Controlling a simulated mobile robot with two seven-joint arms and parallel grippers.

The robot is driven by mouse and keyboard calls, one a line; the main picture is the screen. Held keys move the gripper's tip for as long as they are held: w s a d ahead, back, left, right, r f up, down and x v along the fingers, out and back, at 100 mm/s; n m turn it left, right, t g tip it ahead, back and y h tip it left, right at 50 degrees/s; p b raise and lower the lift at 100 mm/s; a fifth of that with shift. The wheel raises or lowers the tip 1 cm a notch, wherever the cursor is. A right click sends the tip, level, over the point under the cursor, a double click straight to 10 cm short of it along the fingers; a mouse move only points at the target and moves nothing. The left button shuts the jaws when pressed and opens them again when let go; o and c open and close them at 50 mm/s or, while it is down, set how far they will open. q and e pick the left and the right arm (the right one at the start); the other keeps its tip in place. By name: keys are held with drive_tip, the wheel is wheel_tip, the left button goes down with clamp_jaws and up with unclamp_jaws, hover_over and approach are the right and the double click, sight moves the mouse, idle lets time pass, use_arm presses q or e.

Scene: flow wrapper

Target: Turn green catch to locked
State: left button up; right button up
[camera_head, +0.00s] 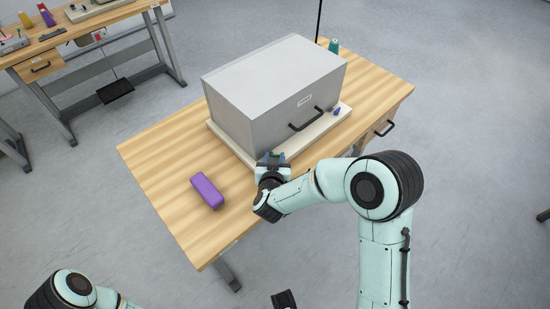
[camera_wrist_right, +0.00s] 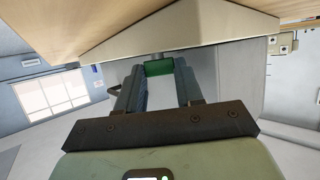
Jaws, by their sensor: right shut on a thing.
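The green catch (camera_wrist_right: 159,68) shows in the right wrist view between the fingertips of my right gripper (camera_wrist_right: 158,72), at the edge of the pale base of the grey machine. In the head view my right gripper (camera_head: 273,160) is at the machine's front left corner, and only a bit of green shows there. The gripper is shut on the catch. Its turned position and any lock marking cannot be made out.
The grey box-shaped machine cover (camera_head: 275,85) with a black handle (camera_head: 306,119) sits on a pale base (camera_head: 345,112) on the wooden table (camera_head: 160,165). A purple block (camera_head: 206,191) lies left of my right gripper. A teal spool (camera_head: 334,45) stands behind, and a blue piece (camera_head: 337,112) lies at the right.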

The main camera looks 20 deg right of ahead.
drive_tip(key=o, duration=1)
drive_tip(key=shift+o, duration=0.2)
